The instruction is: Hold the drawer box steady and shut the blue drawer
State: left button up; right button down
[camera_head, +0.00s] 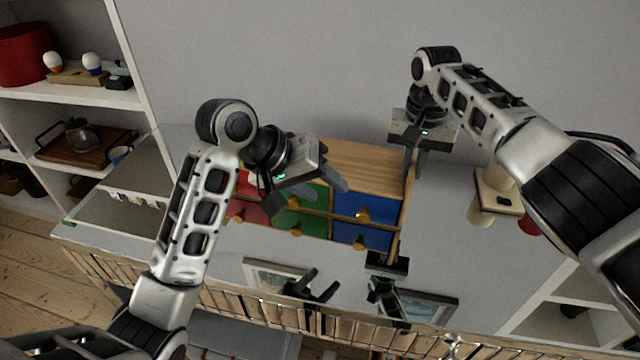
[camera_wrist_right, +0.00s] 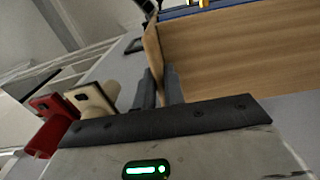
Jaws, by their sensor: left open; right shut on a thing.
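The wooden drawer box (camera_head: 365,160) stands on a pale surface, with red (camera_head: 247,208), green (camera_head: 305,203) and blue (camera_head: 365,205) drawer fronts with yellow knobs. A second row of coloured fronts shows below; I cannot tell whether it is a reflection. How far the blue drawer sticks out is unclear. My right gripper (camera_head: 411,165) is shut on the box's right side wall; in the right wrist view its fingers (camera_wrist_right: 160,88) straddle the wooden panel (camera_wrist_right: 153,52). My left gripper (camera_head: 325,188) is open, in front of the green drawer, left of the blue knob, partly hiding the fronts.
A shelf at left holds a red pot (camera_head: 22,55) and a wooden tray (camera_head: 85,146). Grey surface lies clear between box and beige object.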

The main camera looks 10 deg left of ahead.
jog(key=shift+a, duration=0.1)
jog(key=c, duration=1.4)
grip_release()
